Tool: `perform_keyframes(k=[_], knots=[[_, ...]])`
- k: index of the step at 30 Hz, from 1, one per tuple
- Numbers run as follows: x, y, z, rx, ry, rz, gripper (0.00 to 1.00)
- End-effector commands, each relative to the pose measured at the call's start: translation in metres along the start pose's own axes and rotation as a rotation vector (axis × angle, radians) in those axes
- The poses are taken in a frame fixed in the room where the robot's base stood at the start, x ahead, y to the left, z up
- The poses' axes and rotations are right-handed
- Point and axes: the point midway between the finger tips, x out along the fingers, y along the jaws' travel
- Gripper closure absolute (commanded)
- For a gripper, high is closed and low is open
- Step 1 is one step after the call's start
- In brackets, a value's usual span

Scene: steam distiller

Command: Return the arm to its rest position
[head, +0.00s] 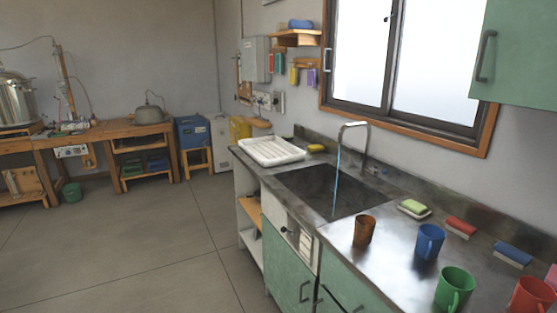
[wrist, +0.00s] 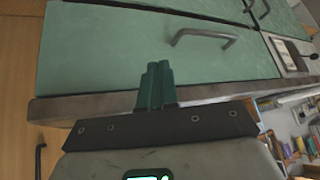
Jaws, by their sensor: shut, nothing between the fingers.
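My gripper (wrist: 156,86) shows in the wrist view, with its two dark green fingers together and nothing between them. Beyond the fingers is a pale green cabinet front (wrist: 110,45) with a grey bar handle (wrist: 204,36). I cannot tell how far the fingertips are from it. My arm and gripper do not show in the head view.
In the head view, a counter with a sink (head: 325,190) stands close on the right. Brown (head: 364,231), blue (head: 429,242), green (head: 454,289) and red (head: 531,297) mugs stand on it. Running water falls into the sink. The floor (head: 130,240) at left is clear.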

Motion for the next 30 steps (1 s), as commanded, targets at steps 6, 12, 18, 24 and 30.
perform_keyframes(k=[6, 12, 18, 24, 30], knots=[[-0.024, 0.052, 0.082, -0.289, -0.120, -0.102, 1.00], [-0.052, 0.079, 0.128, -0.483, -0.172, -0.193, 1.00], [-0.060, 0.113, 0.177, -0.569, -0.305, -0.187, 1.00], [-0.062, 0.149, 0.223, -0.574, -0.470, -0.125, 1.00], [-0.065, 0.163, 0.239, -0.575, -0.530, -0.102, 1.00]])
